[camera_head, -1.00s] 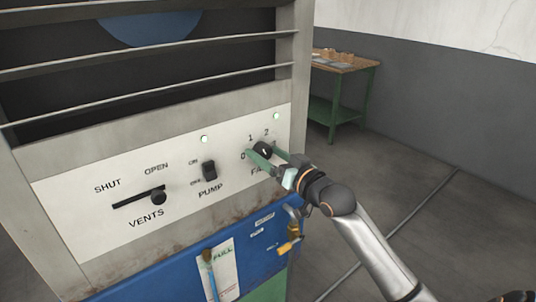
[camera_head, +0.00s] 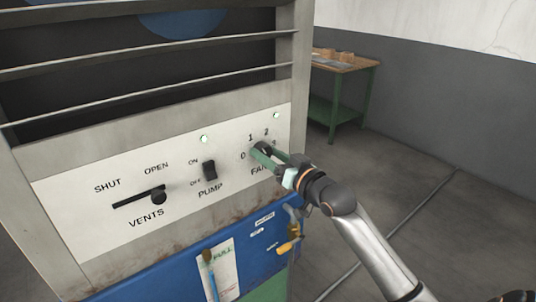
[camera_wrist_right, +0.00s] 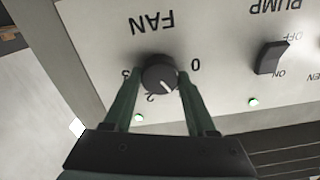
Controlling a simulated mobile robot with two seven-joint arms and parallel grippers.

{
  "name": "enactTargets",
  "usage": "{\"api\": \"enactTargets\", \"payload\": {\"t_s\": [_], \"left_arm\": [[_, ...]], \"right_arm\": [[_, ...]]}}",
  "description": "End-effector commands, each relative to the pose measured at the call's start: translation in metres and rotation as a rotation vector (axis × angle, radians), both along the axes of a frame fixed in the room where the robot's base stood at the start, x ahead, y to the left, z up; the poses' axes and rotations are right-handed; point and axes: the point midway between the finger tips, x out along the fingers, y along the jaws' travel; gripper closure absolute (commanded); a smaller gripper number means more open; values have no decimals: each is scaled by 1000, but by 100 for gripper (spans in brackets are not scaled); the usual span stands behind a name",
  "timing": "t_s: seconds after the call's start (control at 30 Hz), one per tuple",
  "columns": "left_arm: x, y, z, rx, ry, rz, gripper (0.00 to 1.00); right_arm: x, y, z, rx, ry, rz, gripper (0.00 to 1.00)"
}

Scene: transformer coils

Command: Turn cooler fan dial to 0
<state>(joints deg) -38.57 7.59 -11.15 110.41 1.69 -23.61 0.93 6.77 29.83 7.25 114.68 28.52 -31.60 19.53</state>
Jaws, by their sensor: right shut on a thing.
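The black fan dial (camera_wrist_right: 160,75) sits on the white control panel (camera_head: 90,215) above the word FAN. In the right wrist view, which shows the panel upside down, its white pointer aims between the 2 and the 0. The 1 is hidden there, apparently behind a finger. My right gripper (camera_wrist_right: 157,85) has its two green fingers shut on the dial, one on each side. In the head view the right gripper (camera_head: 264,151) reaches the dial from the right and partly covers it. My left gripper is not in view.
Left of the dial are the pump rocker switch (camera_head: 209,170) and the vents slider (camera_head: 158,195). Small lit lamps (camera_head: 204,139) are above the controls. A green-legged workbench (camera_head: 345,66) stands behind; the floor to the right is open.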

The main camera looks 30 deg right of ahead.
Motion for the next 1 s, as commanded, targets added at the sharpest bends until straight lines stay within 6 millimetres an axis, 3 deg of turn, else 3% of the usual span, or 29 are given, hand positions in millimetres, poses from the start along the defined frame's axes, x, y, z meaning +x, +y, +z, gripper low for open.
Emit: {"api": "enactTargets", "payload": {"t_s": [0.37,1.0], "left_arm": [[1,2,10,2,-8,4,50],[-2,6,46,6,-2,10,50]], "right_arm": [[0,0,2,-103,-5,1,99],[0,2,2,-667,-50,2,99]]}}
